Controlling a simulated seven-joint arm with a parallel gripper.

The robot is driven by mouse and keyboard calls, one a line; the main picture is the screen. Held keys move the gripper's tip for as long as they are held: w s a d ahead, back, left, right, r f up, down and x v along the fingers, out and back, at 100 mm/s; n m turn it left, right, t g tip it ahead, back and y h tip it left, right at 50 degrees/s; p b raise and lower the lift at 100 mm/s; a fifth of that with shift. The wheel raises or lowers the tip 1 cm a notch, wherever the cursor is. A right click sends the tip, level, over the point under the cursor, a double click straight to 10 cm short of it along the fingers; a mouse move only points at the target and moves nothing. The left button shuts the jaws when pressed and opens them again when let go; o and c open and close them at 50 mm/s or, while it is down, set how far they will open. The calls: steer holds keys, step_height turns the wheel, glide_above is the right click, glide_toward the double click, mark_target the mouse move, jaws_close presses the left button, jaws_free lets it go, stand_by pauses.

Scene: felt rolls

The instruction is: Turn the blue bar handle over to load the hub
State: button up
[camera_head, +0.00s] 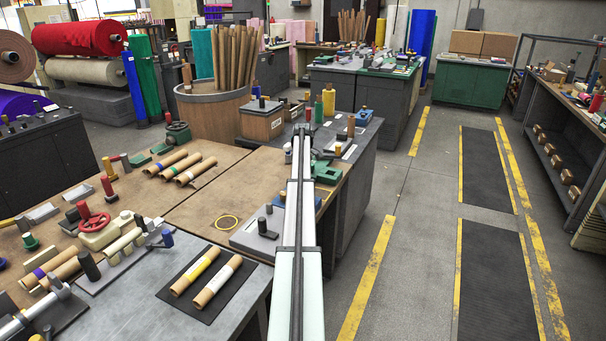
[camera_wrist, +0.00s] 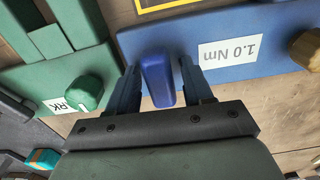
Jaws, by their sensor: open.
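The blue bar handle (camera_wrist: 157,80) stands on a blue plate (camera_wrist: 215,30) in the wrist view. The plate has a white label reading "1.0 Nm", seen upside down. My gripper (camera_wrist: 159,68) is open, with one finger on each side of the bar. A narrow gap shows at the right finger; I cannot tell whether the left finger touches the bar. In the head view the handle and my fingers cannot be made out behind my arm. I cannot tell which part is the hub.
A green plate with a green knob (camera_wrist: 84,92) lies close left of my gripper in the wrist view. A tan knob (camera_wrist: 305,48) is at the right.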

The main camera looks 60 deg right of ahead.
steer(key=shift+r, duration=2.45)
